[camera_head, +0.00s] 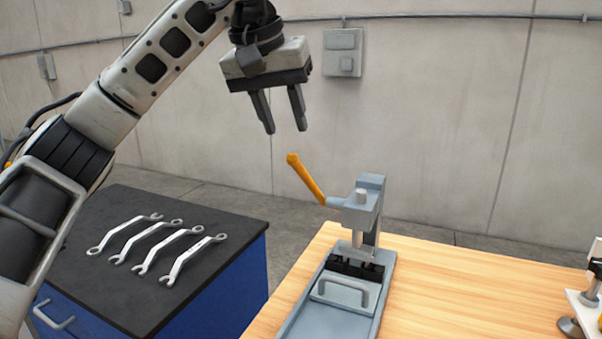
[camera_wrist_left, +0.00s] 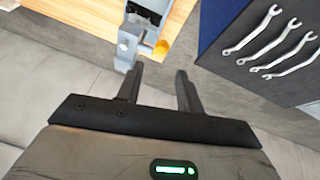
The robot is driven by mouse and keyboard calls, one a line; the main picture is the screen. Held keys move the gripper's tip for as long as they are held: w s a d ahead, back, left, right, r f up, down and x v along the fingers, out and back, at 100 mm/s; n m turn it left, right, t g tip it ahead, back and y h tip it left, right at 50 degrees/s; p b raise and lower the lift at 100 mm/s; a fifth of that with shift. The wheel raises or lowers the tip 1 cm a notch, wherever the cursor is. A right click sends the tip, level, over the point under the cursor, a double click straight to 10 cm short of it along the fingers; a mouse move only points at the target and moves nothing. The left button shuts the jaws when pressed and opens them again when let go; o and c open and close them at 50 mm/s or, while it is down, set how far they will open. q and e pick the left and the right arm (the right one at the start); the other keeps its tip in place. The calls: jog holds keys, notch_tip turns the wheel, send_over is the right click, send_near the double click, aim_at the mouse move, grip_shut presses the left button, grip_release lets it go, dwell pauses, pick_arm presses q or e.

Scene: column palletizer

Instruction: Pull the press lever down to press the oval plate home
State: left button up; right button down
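The press (camera_head: 366,205) is grey-blue and stands on the wooden table. Its orange lever (camera_head: 306,179) tilts up and to the left from the press head; its rounded end also shows in the left wrist view (camera_wrist_left: 161,47). Below the ram sits a grey plate with a handle (camera_head: 342,293) on the press base (camera_head: 328,323); I cannot make out an oval outline. My left gripper (camera_head: 283,128) is open and empty, pointing down above the lever's upper end and apart from it. Its fingers also show in the left wrist view (camera_wrist_left: 158,82).
A blue cabinet (camera_head: 215,287) with a dark top stands at the left, with several wrenches (camera_head: 190,258) on it. The wooden table (camera_head: 455,300) is clear between press and fixture. A wall stands behind.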

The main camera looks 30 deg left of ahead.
aim_at(300, 176)
pick_arm(q)
jog(key=x, duration=1.1)
grip_shut()
